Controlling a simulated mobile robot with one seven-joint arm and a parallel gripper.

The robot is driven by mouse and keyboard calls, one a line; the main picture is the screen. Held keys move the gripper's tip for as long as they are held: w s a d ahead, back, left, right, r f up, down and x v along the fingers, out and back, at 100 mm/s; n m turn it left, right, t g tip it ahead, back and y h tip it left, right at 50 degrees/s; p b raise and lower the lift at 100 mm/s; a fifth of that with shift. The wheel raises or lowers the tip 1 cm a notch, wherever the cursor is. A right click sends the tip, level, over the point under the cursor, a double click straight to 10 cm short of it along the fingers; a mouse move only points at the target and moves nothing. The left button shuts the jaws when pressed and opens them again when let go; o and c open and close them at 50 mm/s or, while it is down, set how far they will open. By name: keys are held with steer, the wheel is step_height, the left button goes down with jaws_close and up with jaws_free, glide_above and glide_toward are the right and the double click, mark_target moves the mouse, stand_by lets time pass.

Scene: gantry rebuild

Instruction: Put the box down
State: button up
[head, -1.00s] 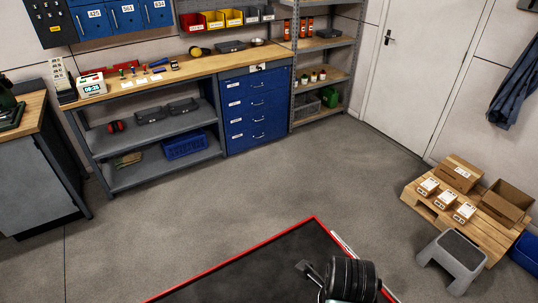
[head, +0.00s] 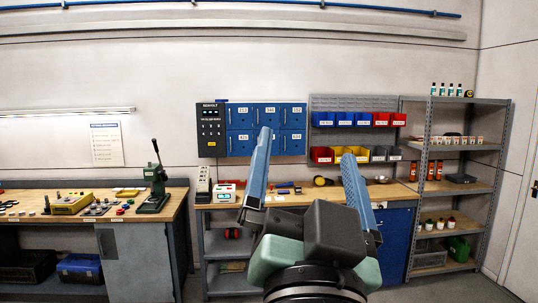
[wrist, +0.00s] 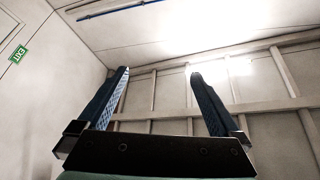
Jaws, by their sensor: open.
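My gripper (head: 308,160) is raised in front of the workbench in the head view, its two blue fingers spread wide and pointing up. Nothing is between them. In the wrist view the gripper (wrist: 160,85) is also open and empty, with only the wall and ceiling beyond. No box is in my gripper. The cardboard boxes on the pallet seen earlier are outside the present head view.
A wooden workbench (head: 402,190) stands behind my gripper, with blue lockers (head: 266,115) and colored bins (head: 358,119) above it. A grey shelf rack (head: 470,185) is at right. A green lever press (head: 155,180) stands on the left bench (head: 180,189).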

steer(key=s+a+r+n+t+y, duration=0.2)
steer(key=s+a+r+n+t, duration=0.2)
steer(key=s+r, duration=0.3)
steer(key=shift+s+r+n, duration=0.15)
steer(key=shift+r+n, duration=0.35)
steer(key=shift+n, duration=0.1)
steer(key=shift+a+f, duration=0.1)
